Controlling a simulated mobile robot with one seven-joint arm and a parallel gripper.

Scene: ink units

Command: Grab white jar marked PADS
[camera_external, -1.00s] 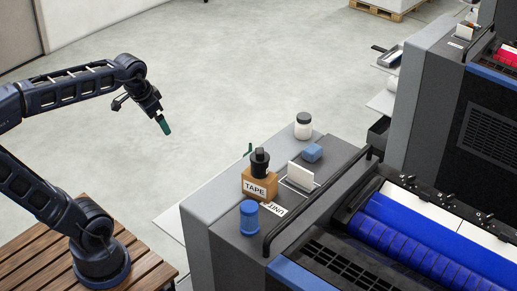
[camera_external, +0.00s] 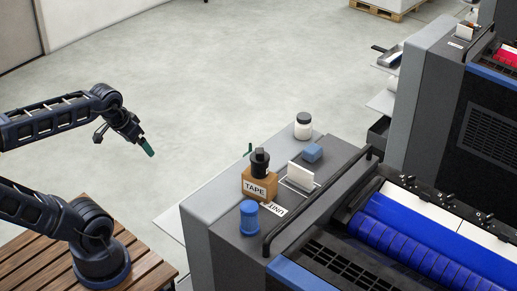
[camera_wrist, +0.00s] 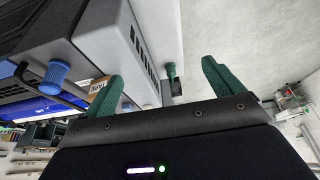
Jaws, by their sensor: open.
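My gripper (camera_external: 149,147) is in the air to the left of the machine, well apart from the jar. In the wrist view its two green fingers (camera_wrist: 165,88) are spread with nothing between them. The jar cannot be made out in the wrist view.
A dark handle bar (camera_external: 318,203) runs alongside.

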